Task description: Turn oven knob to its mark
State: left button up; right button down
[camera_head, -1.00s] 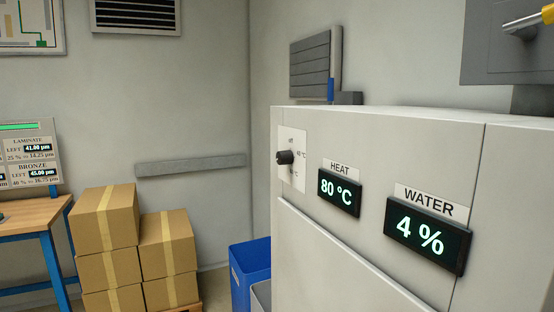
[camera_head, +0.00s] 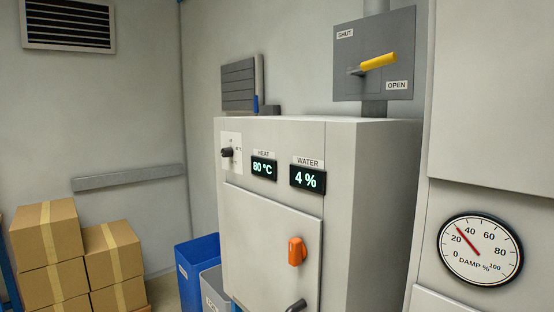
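The oven is a grey cabinet (camera_head: 340,190) right of the picture's middle. Its small black knob (camera_head: 227,152) sits on a white plate (camera_head: 232,139) at the upper left of the front. The plate's marks are too small to read here, so I cannot tell where the knob points. The HEAT display (camera_head: 264,168) reads 80 °C and the WATER display (camera_head: 308,179) reads 4 %. An orange handle (camera_head: 297,251) is on the front door, with a dark bar handle (camera_head: 296,306) at the bottom edge. Neither gripper shows in the view.
A grey wall box (camera_head: 376,55) with a yellow lever and SHUT and OPEN labels is above the oven. A DAMP % dial (camera_head: 480,250) is at the right, its needle between 20 and 40. Blue (camera_head: 197,262) and grey bins stand left of the oven; stacked cartons (camera_head: 48,255) stand further left.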

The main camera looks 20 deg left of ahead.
aim_at(227, 151)
jog(key=u, duration=0.8)
jog(key=i, duration=0.95)
jog(key=z, duration=0.2)
